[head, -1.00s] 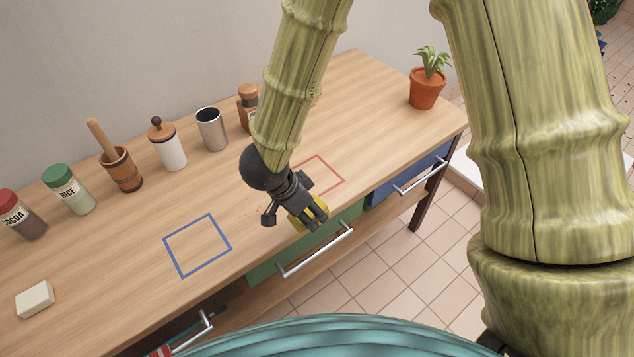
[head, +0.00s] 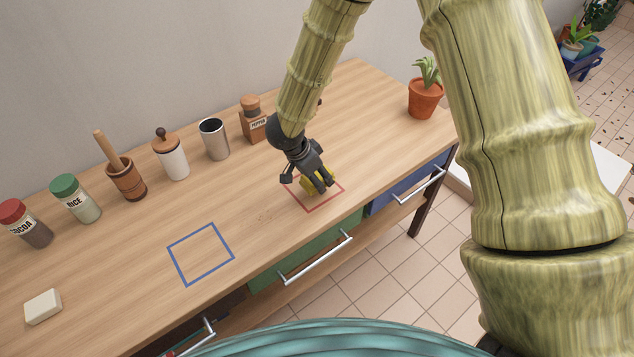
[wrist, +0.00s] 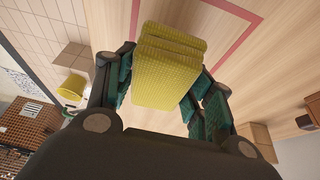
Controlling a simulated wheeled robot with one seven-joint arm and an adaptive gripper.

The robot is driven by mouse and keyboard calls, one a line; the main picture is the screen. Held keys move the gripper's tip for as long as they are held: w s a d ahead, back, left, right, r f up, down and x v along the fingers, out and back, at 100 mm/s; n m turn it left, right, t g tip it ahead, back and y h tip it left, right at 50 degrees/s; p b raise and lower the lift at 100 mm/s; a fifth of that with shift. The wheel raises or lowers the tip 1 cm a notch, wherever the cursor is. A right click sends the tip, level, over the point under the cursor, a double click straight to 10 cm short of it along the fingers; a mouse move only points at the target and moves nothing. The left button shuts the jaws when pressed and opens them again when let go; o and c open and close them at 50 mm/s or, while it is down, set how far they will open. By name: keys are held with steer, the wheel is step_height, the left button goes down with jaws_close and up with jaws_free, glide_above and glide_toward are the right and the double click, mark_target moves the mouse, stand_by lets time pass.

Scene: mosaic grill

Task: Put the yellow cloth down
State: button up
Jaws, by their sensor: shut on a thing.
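My gripper (head: 316,180) is shut on the yellow cloth (head: 324,184), at the red square outline (head: 328,203) on the table. In the wrist view the folded yellow cloth (wrist: 168,68) sits between the fingers of my gripper (wrist: 165,80), and part of the red outline (wrist: 242,42) shows beyond it. In the head view my fingers cover part of the cloth. I cannot tell whether the cloth touches the tabletop.
A blue square outline (head: 201,254) lies on bare tabletop to the left. A white block (head: 42,306) is at the front left. A metal cup (head: 214,139), a pepper grinder (head: 253,120) and several jars stand along the back. A potted plant (head: 425,98) stands at the right end.

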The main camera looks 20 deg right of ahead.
steer(key=shift+f, duration=1.75)
steer(key=shift+s+f, duration=0.2)
steer(key=shift+f, duration=0.15)
steer(key=o, duration=0.7)
steer(key=shift+o, duration=1)
steer(key=shift+w+f, duration=0.15)
steer(key=shift+f, duration=0.05)
steer(key=shift+r, duration=0.25)
steer(key=shift+r, duration=0.15)
steer(key=v, duration=1.2)
steer(key=shift+r, duration=0.2)
